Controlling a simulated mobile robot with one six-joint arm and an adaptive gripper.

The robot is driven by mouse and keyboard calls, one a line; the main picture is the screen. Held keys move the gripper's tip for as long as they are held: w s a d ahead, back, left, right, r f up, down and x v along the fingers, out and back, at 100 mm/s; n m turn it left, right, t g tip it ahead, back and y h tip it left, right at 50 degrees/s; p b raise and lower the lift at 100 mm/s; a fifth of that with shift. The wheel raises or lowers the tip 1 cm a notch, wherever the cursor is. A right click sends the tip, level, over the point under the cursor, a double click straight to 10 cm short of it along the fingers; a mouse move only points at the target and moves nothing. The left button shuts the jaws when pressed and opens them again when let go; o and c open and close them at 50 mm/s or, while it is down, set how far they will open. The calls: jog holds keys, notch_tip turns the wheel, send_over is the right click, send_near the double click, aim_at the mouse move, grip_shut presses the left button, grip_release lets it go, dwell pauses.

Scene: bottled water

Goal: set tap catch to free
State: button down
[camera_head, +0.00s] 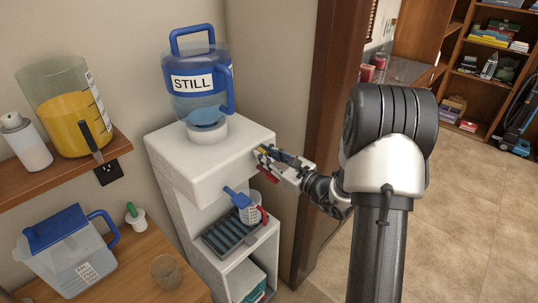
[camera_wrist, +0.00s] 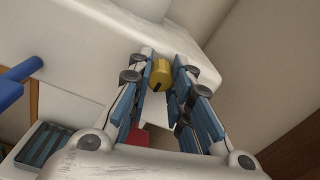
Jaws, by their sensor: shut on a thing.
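The white water dispenser (camera_head: 190,180) stands in the middle of the head view. A blue tap (camera_head: 238,198) sticks out of its front, and it also shows at the left edge of the wrist view (camera_wrist: 18,78). A red part (camera_head: 268,174) shows just below the fingers, perhaps a second tap. The knob's setting cannot be read.
A blue STILL bottle (camera_head: 196,82) stands on top of the dispenser. A white mug (camera_head: 250,214) stands by the drip grille (camera_head: 222,240). A shelf with a jug of orange liquid (camera_head: 72,120) is at left. A dark door frame (camera_head: 325,120) stands close behind my gripper.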

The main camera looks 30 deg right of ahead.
jog(key=shift+a, duration=0.15)
jog(key=c, duration=1.4)
grip_release()
jog(key=shift+s, duration=0.1)
jog(key=v, duration=1.2)
